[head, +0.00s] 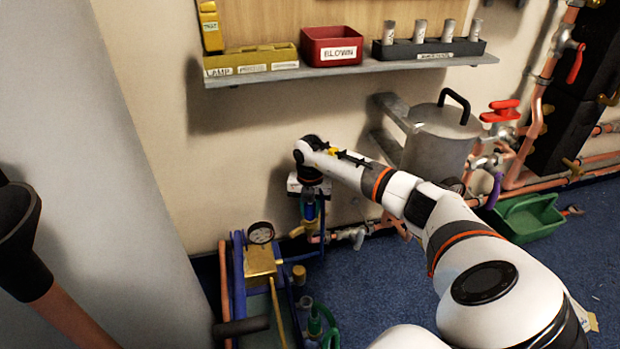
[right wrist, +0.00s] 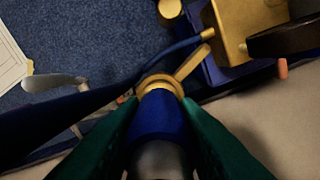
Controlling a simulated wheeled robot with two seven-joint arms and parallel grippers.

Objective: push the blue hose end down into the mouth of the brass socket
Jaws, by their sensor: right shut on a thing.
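My right gripper (head: 311,207) points down near the wall in the head view. In the right wrist view its green fingers are closed on either side of the blue hose end (right wrist: 158,112). The brass socket (right wrist: 162,82) shows as a ring directly beyond the hose end, lined up with it. The ring's near edge overlaps the blue end, and I cannot tell whether the end is inside the mouth or just above it. In the head view the gripper hides most of the hose end and socket. My left gripper is not in view.
A brass block with a gauge (head: 260,234) stands close to the left of the gripper. A shelf (head: 300,72) with bins is above. A grey pot (head: 440,135) and copper pipes are to the right, with a green tray (head: 527,218) on the blue carpet.

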